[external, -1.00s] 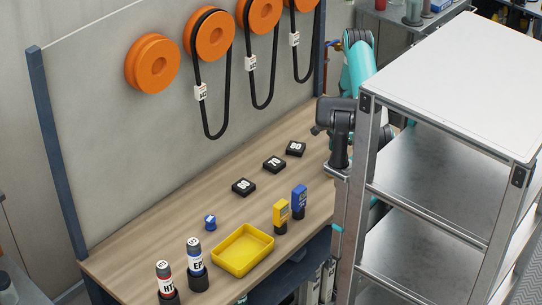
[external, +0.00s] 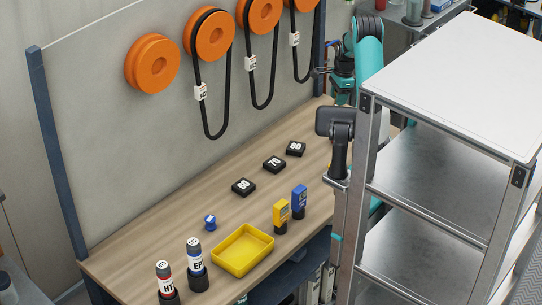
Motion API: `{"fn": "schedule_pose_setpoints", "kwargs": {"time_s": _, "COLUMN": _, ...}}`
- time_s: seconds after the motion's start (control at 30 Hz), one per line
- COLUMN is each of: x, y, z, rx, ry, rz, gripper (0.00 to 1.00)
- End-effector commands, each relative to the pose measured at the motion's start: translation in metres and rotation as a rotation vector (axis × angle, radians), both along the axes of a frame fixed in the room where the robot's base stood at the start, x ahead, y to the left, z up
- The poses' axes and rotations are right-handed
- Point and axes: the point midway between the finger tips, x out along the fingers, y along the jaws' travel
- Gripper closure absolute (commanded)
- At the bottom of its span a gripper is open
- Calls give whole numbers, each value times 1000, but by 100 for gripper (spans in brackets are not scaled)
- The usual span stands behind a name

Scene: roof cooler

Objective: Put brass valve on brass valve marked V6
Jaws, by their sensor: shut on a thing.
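My gripper (external: 321,72) is at the end of my teal arm, at the right end of the back panel beside the dark blue post. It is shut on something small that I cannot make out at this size. I cannot make out a brass valve or a V6 mark in this view. The shelf cart and my own parts hide much of the area at the right end of the bench.
The wooden bench (external: 190,225) holds a yellow tray (external: 268,238), two dark bottles (external: 196,268), yellow and blue devices and black numbered blocks (external: 243,187). Orange reels (external: 152,65) with black belts hang behind. A metal shelf cart (external: 465,75) stands close on the right.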

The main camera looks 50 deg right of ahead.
Motion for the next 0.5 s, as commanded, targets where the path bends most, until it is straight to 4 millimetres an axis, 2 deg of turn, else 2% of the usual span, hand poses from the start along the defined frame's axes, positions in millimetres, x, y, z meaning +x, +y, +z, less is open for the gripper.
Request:
{"fn": "schedule_pose_setpoints", "kwargs": {"time_s": 0.03, "x": 13, "y": -16, "z": 5, "rx": -2, "ry": -2, "rz": -61, "gripper": 93}}
{"fn": "schedule_pose_setpoints", "kwargs": {"time_s": 0.2, "x": 56, "y": -66, "z": 17, "rx": 3, "ry": 4, "rz": -325, "gripper": 93}}
{"fn": "schedule_pose_setpoints", "kwargs": {"time_s": 0.5, "x": 108, "y": -138, "z": 34, "rx": 6, "ry": 11, "rz": -795, "gripper": 93}}
